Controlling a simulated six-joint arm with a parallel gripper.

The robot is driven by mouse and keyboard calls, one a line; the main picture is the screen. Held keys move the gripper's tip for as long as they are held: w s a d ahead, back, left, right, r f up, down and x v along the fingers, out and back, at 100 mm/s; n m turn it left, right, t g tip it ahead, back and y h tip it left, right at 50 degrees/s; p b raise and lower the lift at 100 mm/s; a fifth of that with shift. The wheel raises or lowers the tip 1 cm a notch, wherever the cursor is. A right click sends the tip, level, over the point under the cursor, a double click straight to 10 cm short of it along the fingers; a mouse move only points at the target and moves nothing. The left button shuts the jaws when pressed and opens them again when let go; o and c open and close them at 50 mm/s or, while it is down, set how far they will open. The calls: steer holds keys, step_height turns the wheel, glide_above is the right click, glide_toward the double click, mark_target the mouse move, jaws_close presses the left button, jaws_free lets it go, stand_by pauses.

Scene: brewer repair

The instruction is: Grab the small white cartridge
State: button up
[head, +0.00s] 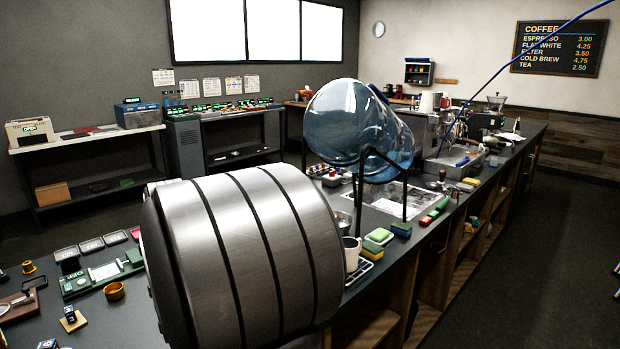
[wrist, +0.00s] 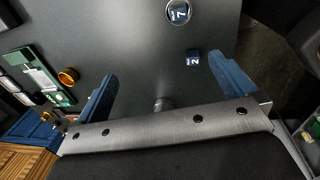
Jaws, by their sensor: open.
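A small white block (head: 105,271), possibly the white cartridge, lies on a green board (head: 75,288) on the dark counter at the lower left of the head view. In the wrist view, white pieces (wrist: 38,80) sit on the green board (wrist: 62,98) at the left; I cannot tell which of them is the cartridge. My gripper (wrist: 165,88) shows its two blue fingers spread wide apart, with bare dark counter between them. It is open, empty, and to the right of the green board. My gripper's fingers do not show in the head view.
An orange ring (wrist: 68,76) lies beside the green board. A dark blue cube marked 2 (wrist: 193,58) is near the right finger, and a round piece marked 17 (wrist: 180,11) lies beyond. Several grey trays (head: 92,245) line the back.

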stand_by(0.4)
steer(key=c, duration=1)
steer(key=shift+o, duration=0.2)
steer(key=shift+a, duration=0.1)
steer(key=s+a+r+m+g+y, duration=0.15)
steer(key=s+a, duration=0.25)
steer(key=a, duration=0.7)
steer(key=s+a+m+y, duration=0.1)
steer(key=s+a+m, duration=0.15)
steer(key=a, duration=0.95)
steer(key=s+a+m+g+y, duration=0.15)
steer(key=s+a, duration=0.25)
steer(key=a, duration=0.7)
steer(key=shift+h, duration=0.4)
steer(key=shift+a+x, duration=0.2)
steer(key=shift+x, duration=4.15)
steer(key=shift+a+x, duration=0.2)
steer(key=shift+x, duration=4.1)
